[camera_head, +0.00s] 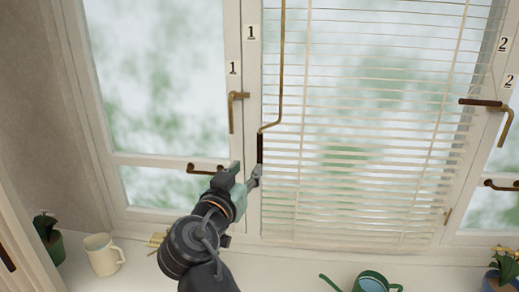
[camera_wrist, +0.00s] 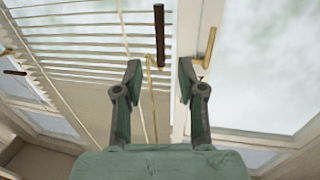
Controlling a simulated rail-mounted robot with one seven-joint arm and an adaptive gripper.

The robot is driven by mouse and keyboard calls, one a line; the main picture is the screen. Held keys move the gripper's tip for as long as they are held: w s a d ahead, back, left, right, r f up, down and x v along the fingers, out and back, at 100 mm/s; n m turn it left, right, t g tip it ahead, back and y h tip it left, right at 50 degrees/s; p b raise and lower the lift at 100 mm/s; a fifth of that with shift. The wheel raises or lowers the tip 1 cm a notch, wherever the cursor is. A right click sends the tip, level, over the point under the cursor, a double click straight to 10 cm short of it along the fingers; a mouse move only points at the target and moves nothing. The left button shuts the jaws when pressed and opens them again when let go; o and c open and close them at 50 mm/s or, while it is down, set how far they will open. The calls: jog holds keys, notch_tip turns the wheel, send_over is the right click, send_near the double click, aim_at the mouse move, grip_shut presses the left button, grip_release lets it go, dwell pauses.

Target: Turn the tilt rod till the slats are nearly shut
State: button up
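The blind's slats (camera_head: 350,130) are open, with the blurred green and white outside showing through the gaps. The brass tilt rod (camera_head: 282,60) hangs down the blind's left side, bends like a crank and ends in a dark handle (camera_head: 260,146). My gripper (camera_head: 256,174) is at the handle's lower end in the head view. In the wrist view my gripper (camera_wrist: 160,66) is open, with a finger on each side of the dark handle (camera_wrist: 159,35). The handle's lower end shows between the fingertips, apart from both. Whether it lies at fingertip depth I cannot tell.
A brass window latch (camera_head: 233,110) is just left of the rod; a dark-handled latch (camera_head: 205,169) is lower left, close to my arm. On the sill are a cream mug (camera_head: 102,254), a green watering can (camera_head: 371,282) and potted plants (camera_head: 50,240).

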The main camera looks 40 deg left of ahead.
aim_at(259, 153)
jog(key=p+x, duration=0.2)
jog(key=x, duration=0.8)
jog(key=shift+w+a, duration=0.1)
jog(key=shift+w, duration=0.1)
grip_shut()
